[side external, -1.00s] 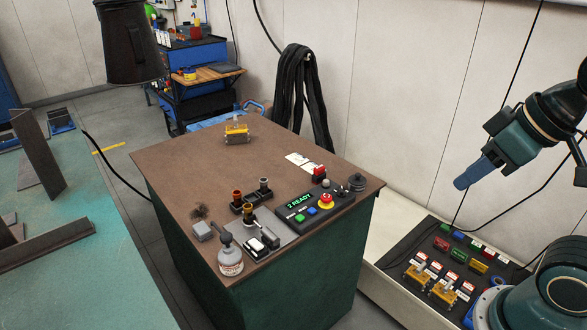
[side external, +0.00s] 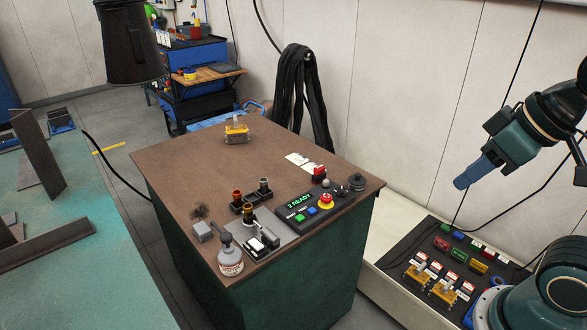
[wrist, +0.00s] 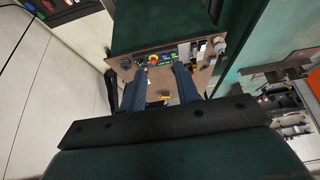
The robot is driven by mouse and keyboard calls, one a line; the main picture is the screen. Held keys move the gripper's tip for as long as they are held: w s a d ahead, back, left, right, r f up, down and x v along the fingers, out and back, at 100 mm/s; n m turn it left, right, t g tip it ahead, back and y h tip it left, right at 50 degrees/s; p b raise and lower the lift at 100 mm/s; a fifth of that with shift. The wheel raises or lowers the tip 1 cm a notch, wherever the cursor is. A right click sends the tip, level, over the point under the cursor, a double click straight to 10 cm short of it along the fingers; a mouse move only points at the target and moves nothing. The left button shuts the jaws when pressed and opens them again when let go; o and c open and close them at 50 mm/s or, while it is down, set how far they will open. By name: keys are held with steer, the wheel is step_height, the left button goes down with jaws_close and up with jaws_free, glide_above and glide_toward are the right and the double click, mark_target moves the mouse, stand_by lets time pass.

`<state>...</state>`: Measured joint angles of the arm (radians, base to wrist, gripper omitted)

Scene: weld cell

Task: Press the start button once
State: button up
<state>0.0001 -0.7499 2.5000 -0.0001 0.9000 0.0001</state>
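The control panel (side external: 334,208) lies on the brown tabletop, with a lit display (side external: 300,200) reading "2 READY". Below the display are a green button (side external: 299,218) and a blue button (side external: 312,210); their labels are too small to read. A red mushroom button (side external: 326,200) on a yellow collar is to their right. My gripper (side external: 462,184) is in the air to the right of the table, well apart from the panel. In the wrist view my gripper (wrist: 160,67) has two blue fingers spread apart with nothing between them; the panel shows small beyond them.
On the brown table (side external: 185,163), a grey bottle (side external: 230,262), a clamp fixture (side external: 262,238) and dark posts (side external: 249,212) stand left of the panel. A yellow clamp part (side external: 236,131) is at the back. The table's middle is clear. A black tray (side external: 400,252) of parts is at right.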

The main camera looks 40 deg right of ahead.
jaws_close()
stand_by(1.5)
